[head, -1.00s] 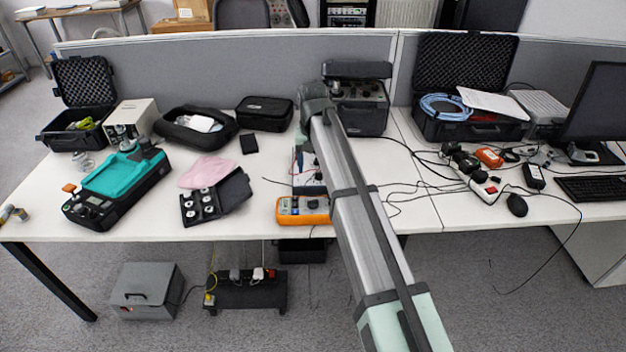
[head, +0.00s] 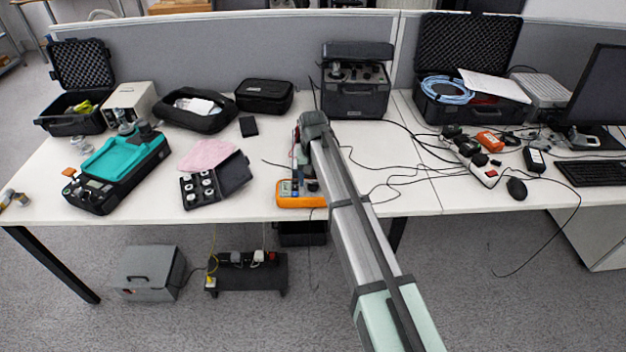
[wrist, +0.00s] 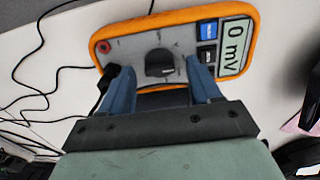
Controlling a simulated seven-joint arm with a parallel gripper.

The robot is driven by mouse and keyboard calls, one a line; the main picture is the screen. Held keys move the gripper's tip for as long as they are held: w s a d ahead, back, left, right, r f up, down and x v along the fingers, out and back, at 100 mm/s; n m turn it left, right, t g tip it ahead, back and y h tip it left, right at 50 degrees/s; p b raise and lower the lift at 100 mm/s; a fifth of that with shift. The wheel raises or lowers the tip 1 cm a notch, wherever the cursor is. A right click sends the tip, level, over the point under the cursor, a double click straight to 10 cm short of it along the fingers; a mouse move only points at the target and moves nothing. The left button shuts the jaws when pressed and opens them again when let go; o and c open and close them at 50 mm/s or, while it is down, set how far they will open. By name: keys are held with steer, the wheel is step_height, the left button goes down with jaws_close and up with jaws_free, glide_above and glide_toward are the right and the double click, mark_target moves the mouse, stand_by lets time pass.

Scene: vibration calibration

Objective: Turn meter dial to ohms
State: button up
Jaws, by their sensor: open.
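The orange meter (head: 302,201) lies near the front edge of the table, partly covered by my arm in the head view. In the wrist view the meter (wrist: 200,15) is close and its display (wrist: 235,45) reads "0 mV". Its dark dial knob (wrist: 160,65) stands in the middle of the grey face. My gripper (wrist: 160,80) is open, with one blue finger on each side of the dial. Contact between fingers and dial cannot be told. The dial's markings are not readable.
A black case with round parts (head: 212,184) lies left of the meter. A black instrument (head: 355,95) stands behind. Black cables (wrist: 40,55) run beside the meter. A power strip (head: 487,174) lies to the right.

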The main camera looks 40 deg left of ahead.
steer(key=shift+f, duration=0.35)
steer(key=c, duration=1)
